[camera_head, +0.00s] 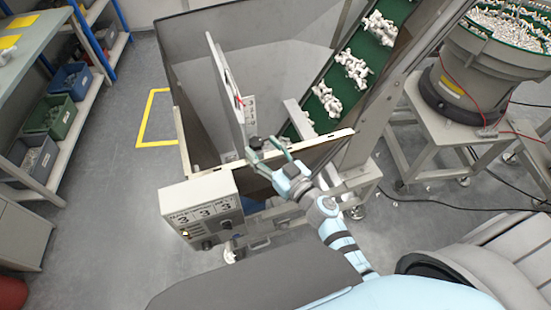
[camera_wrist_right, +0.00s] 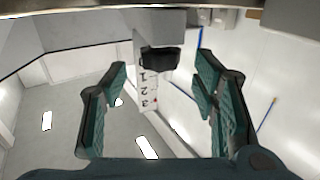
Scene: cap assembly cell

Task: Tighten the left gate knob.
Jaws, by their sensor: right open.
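In the right wrist view the black knob (camera_wrist_right: 160,60) is under a grey block, beside a white scale strip (camera_wrist_right: 145,92) with numbers. My right gripper (camera_head: 264,151) is at the knob in the head view, its fingers open. In the right wrist view its two green fingers (camera_wrist_right: 163,78) stand apart on either side of the knob, with clear gaps and no contact seen. My left gripper is not in view.
A control box (camera_head: 202,207) stands at the hopper's front left corner. The hopper rim (camera_head: 330,138) runs close to my right gripper. A green conveyor (camera_head: 352,65) carrying white parts rises behind, and a bowl feeder (camera_head: 490,45) stands at the right.

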